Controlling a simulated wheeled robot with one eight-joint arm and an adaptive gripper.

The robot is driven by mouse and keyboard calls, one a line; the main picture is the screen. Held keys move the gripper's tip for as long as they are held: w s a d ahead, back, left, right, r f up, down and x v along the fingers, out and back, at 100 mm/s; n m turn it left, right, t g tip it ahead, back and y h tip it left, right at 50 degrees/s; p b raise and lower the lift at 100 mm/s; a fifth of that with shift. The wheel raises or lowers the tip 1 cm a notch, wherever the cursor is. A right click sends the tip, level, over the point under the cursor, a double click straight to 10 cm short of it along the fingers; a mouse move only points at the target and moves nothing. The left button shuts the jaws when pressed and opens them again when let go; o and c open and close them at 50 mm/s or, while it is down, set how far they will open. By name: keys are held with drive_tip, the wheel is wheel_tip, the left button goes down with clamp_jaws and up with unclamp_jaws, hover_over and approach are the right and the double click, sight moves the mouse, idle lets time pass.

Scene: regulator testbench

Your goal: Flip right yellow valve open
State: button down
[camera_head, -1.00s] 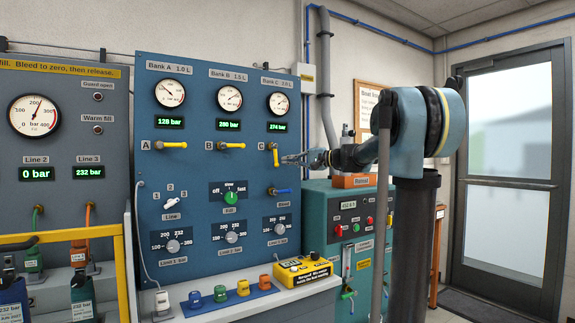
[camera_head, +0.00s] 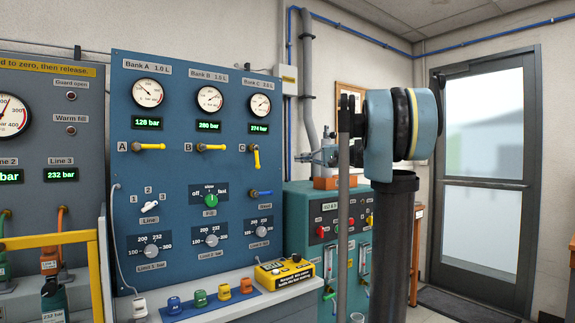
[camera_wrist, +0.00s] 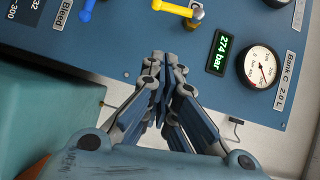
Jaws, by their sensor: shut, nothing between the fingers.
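The right yellow valve, marked C, has a yellow lever (camera_head: 257,159) that hangs down from its metal hub on the blue panel (camera_head: 175,85). In the wrist view the same lever (camera_wrist: 172,8) is at the top edge, partly cut off, with its hub beside it. My gripper (camera_head: 311,158) is right of the panel in the head view, small and partly hidden by my arm. In the wrist view my gripper (camera_wrist: 164,72) is shut and empty, its fingertips apart from the lever.
Yellow levers A (camera_head: 146,146) and B (camera_head: 212,147) lie horizontal. A blue Bleed lever (camera_head: 261,194) is below valve C. The Bank C gauge (camera_head: 260,105) and its 274 bar display (camera_head: 258,128) are above it. A teal machine (camera_head: 300,200) stands right of the panel.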

sight(257, 158)
drive_tip(key=shift+s+a+x, duration=0.2)
drive_tip(key=shift+s+x, duration=0.25)
drive_tip(key=shift+x, duration=1.7)
drive_tip(key=shift+s+a+x, duration=0.15)
drive_tip(key=shift+s+x, duration=0.3)
drive_tip(key=shift+x, duration=1.7)
drive_tip(key=shift+s+a+x, duration=0.2)
drive_tip(key=shift+s+x, duration=0.3)
drive_tip(key=shift+x, duration=1.65)
drive_tip(key=shift+f, duration=0.15)
drive_tip(key=shift+s+a+f+m+y, duration=0.3)
drive_tip(key=shift+s+a+f, duration=0.05)
drive_tip(key=shift+a, duration=0.25)
